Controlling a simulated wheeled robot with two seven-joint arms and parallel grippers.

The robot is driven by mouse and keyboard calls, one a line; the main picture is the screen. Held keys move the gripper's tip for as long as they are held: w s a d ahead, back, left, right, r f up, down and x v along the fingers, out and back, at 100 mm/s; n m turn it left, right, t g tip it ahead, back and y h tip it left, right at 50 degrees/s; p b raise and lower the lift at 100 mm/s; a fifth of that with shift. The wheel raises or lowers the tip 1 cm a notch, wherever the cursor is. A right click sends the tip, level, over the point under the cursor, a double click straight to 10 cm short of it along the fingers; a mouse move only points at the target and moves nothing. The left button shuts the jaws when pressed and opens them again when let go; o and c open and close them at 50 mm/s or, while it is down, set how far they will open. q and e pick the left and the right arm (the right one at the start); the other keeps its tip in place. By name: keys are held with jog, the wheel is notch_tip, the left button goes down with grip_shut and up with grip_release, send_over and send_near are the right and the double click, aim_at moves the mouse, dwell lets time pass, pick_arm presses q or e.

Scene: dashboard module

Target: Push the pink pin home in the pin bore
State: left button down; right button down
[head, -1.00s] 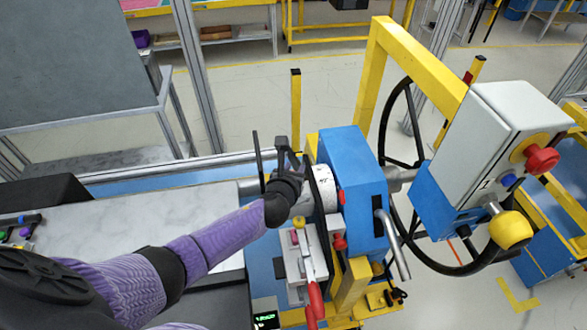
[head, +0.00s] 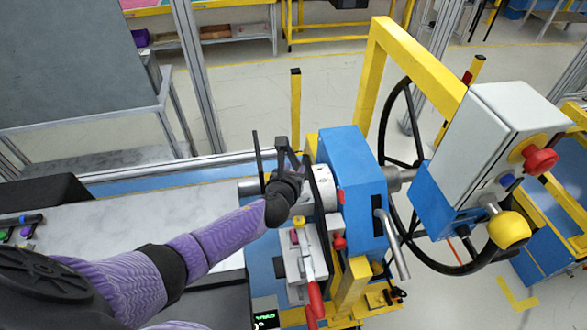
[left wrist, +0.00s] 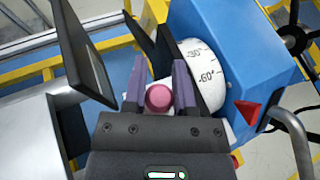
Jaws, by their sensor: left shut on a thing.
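The pink pin (left wrist: 159,97) shows in the left wrist view as a round pink end between the two purple-grey fingers of my left gripper (left wrist: 171,88). My left gripper is shut on it. In the head view, my left gripper (head: 288,165) is beside the white dial drum (head: 325,188) of the blue housing (head: 352,170), and the pin is hidden there. The dial drum also shows in the left wrist view (left wrist: 205,72), with degree marks. The pin bore cannot be made out in either view. My right gripper is not in view.
A black handwheel (head: 400,105) stands right of the blue housing. A grey control box (head: 507,130) with red and yellow knobs is farther right. A red-handled clamp (head: 314,295) lies below my left gripper. A thin dark plate (left wrist: 88,50) stands close left of the fingers.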

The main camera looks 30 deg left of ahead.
pick_arm(q)
jog(key=shift+f+b, duration=0.35)
jog(key=shift+f, duration=0.1)
jog(key=shift+c, duration=1.7)
grip_release()
jog(key=shift+s, duration=0.1)
jog(key=shift+s+r, duration=0.15)
jog(key=shift+s, duration=0.05)
jog(key=p+v, duration=0.3)
jog(key=v, duration=0.6)
jog(key=shift+s+d, duration=0.1)
jog(key=shift+s, duration=0.1)
